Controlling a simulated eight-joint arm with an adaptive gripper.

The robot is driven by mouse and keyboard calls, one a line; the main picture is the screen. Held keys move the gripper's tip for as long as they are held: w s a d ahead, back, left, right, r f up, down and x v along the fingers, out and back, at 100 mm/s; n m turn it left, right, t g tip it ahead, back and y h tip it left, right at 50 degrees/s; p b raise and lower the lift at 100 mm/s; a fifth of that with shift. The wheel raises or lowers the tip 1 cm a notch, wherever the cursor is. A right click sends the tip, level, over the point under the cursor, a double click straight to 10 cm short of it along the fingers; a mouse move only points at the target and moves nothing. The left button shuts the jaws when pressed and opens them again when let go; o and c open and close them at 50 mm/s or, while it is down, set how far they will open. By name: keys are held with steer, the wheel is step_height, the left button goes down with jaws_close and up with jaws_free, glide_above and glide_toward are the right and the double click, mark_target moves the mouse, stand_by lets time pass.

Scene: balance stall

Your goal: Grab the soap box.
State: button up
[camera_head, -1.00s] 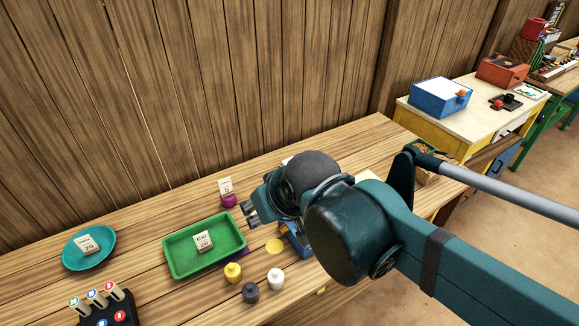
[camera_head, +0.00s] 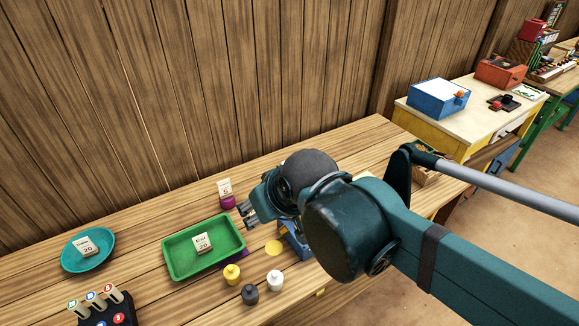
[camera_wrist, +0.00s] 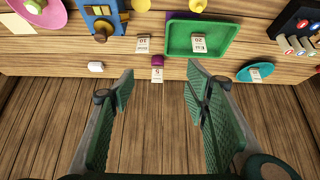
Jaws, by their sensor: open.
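I cannot tell for sure which item is the soap box, as the small labels are hard to read. A cream box marked 20 (camera_head: 202,243) lies in the green tray (camera_head: 175,272). Another cream box marked 20 (camera_head: 86,247) lies on the teal plate (camera_head: 73,265). A cream box marked 5 (camera_head: 224,187) is at a purple piece (camera_head: 227,202); in the wrist view this box (camera_wrist: 157,75) appears between and beyond my fingertips. My gripper (camera_head: 246,214) is open and empty, above the table right of the green tray. Its two fingers (camera_wrist: 160,72) are spread wide in the wrist view.
Yellow (camera_head: 232,274), dark (camera_head: 250,294) and white (camera_head: 275,280) pieces stand in front of the tray. A black button panel (camera_head: 100,318) is front left. The wrist view shows a box marked 10 (camera_wrist: 143,44), a blue device (camera_wrist: 103,12) and a pink plate (camera_wrist: 50,14). A plank wall stands behind.

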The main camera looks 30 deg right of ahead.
steer(key=w+d+n+g, duration=0.2)
steer(key=w+d+n, duration=0.4)
steer(key=w, duration=0.8)
steer(key=w+d+n+g, duration=0.25)
steer(key=w+d, duration=0.55)
steer(key=w, duration=0.5)
steer(key=w+d+f+n, duration=0.3)
steer(key=w+d+f, duration=0.2)
steer(key=d+f, duration=0.2)
steer(key=w+d+f+n+g, duration=0.1)
steer(key=w+d+f+n, duration=0.2)
steer(key=w+d+f, duration=0.3)
steer(key=w+d+f+n+g, duration=0.1)
steer(key=w+d+f+n, duration=0.2)
steer(key=w+d+f, duration=0.3)
steer(key=shift+d+f+b, duration=0.1)
steer(key=shift+d+f, duration=0.25)
steer(key=shift+f, duration=0.5)
steer(key=shift+d+f+b, duration=0.1)
steer(key=shift+d+f, duration=0.2)
steer(key=shift+f, duration=0.55)
steer(key=shift+d+f+b, duration=0.1)
steer(key=shift+d+f, duration=0.25)
steer(key=shift+f, duration=0.5)
steer(key=shift+w+d+f+n+g, duration=0.1)
steer(key=shift+d+f+n+g, duration=0.2)
steer(key=shift+f, duration=0.25)
steer(key=shift+f, duration=1.3)
